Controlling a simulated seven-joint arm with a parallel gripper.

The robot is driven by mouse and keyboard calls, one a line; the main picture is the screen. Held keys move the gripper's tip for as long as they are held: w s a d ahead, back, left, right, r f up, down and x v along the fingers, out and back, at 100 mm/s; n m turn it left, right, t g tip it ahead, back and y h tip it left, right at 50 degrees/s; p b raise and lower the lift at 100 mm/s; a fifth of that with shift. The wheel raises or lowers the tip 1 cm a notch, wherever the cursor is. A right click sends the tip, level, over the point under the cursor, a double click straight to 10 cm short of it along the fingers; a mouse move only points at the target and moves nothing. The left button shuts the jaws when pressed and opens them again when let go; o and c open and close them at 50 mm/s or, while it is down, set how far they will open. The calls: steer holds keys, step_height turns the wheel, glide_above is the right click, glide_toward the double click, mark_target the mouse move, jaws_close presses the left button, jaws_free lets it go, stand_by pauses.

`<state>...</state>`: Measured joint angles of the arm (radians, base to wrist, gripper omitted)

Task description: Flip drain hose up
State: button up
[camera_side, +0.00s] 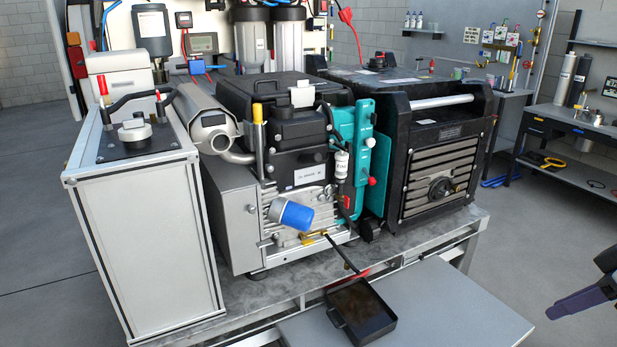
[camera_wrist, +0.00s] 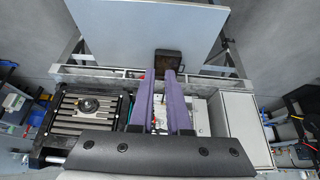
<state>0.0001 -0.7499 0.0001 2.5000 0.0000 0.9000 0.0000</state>
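The drain hose (camera_side: 342,253) is a thin black tube in the side view. It slopes down from a brass fitting (camera_side: 314,235) low on the engine front, and its lower end is over the black drip tray (camera_side: 362,308). My gripper has purple fingers and shows at the right edge of the side view (camera_side: 578,303), well apart from the hose. In the wrist view the two fingers (camera_wrist: 161,76) stand apart with nothing visible between them. The tray also shows in the wrist view, just beyond the fingertips (camera_wrist: 168,62). I cannot make out the hose there.
A blue-and-silver filter (camera_side: 291,213) sticks out just above the brass fitting. A black-framed unit (camera_side: 437,150) stands right of the engine and a silver cabinet (camera_side: 150,240) left. A grey panel (camera_side: 455,305) lies in front. Space between panel and gripper looks clear.

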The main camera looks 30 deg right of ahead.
jaws_close()
steer(key=w+r+n+t, duration=0.8)
steer(key=w+r+n, duration=0.5)
steer(key=w, duration=0.4)
steer(key=w+a+n+t, duration=0.1)
steer(key=w+n+t, duration=0.3)
steer(key=w+n, duration=0.85)
steer(key=w+a+f+n+t, duration=0.2)
steer(key=w+f+n, duration=0.6)
steer(key=f, duration=0.7)
steer(key=s+a+f+g, duration=0.1)
steer(key=f, duration=1.1)
steer(key=s+a+f+n+g, duration=0.1)
steer(key=s+f+g, duration=0.1)
steer(key=f, duration=1)
steer(key=shift+f+y, duration=0.25)
steer(key=shift+y, duration=0.15)
steer(key=shift+w+n, duration=0.1)
steer(key=shift+n, duration=0.15)
